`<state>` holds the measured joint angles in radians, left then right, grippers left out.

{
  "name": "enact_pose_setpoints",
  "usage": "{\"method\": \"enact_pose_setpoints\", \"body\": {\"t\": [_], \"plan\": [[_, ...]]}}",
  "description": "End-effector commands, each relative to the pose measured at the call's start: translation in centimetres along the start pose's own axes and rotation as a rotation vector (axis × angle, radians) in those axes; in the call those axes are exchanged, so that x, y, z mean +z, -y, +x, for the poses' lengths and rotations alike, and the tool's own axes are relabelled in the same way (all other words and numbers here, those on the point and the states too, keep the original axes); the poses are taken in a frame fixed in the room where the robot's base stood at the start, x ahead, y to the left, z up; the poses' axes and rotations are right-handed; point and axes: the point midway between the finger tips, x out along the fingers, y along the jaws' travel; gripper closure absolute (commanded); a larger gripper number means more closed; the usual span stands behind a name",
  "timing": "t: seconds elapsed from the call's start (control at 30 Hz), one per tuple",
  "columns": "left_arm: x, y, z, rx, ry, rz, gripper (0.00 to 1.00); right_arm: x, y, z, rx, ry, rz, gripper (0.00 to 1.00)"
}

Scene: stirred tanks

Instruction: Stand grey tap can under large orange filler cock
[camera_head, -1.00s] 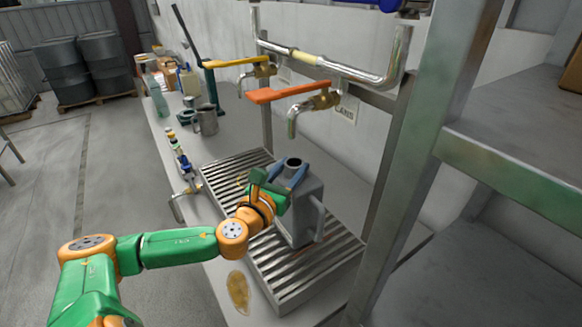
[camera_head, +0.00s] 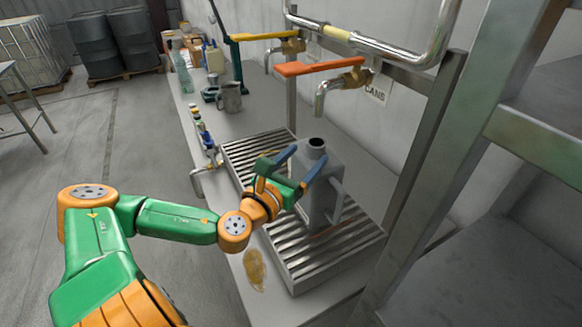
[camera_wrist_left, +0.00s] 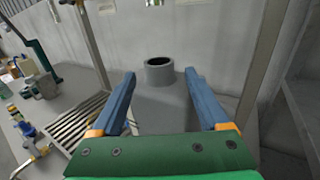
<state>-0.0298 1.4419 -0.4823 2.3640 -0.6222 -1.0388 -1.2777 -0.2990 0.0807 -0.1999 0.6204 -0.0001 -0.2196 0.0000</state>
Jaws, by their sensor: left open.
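The grey tap can (camera_head: 321,190) stands upright on the slatted drip grate, its open neck up and its handle to the right. The large orange filler cock (camera_head: 307,68) is on the pipe behind it, its metal spout (camera_head: 321,98) pointing down above and behind the can's neck. My left gripper (camera_head: 301,161) is open, its blue fingers on either side of the can's upper part. In the left wrist view the can (camera_wrist_left: 160,100) shows between the two fingers (camera_wrist_left: 161,90), with a gap visible on each side near the tips. My right gripper is not in view.
The slatted grate (camera_head: 257,152) runs along the bench, free behind and left of the can. A yellow-levered cock (camera_head: 265,36) is farther back. A metal mug (camera_head: 230,97) and bottles stand at the far end. A steel post (camera_head: 420,150) rises at right.

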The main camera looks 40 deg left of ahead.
Motion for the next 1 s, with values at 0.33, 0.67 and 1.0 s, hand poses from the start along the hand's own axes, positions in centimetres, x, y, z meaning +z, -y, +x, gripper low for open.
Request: {"method": "enact_pose_setpoints", "body": {"t": [0.33, 0.67, 1.0], "plan": [[0.6, 0.1, -6.8, -0.003, -0.004, -0.005, 0.22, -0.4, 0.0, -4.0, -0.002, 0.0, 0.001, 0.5], [0.1, 0.1, -7.6, -0.005, 0.002, -0.005, 0.22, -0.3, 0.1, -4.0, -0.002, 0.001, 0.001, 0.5], [0.1, 0.1, -7.5, -0.004, 0.001, -0.004, 0.22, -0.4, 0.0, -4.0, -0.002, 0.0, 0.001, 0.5]]}}
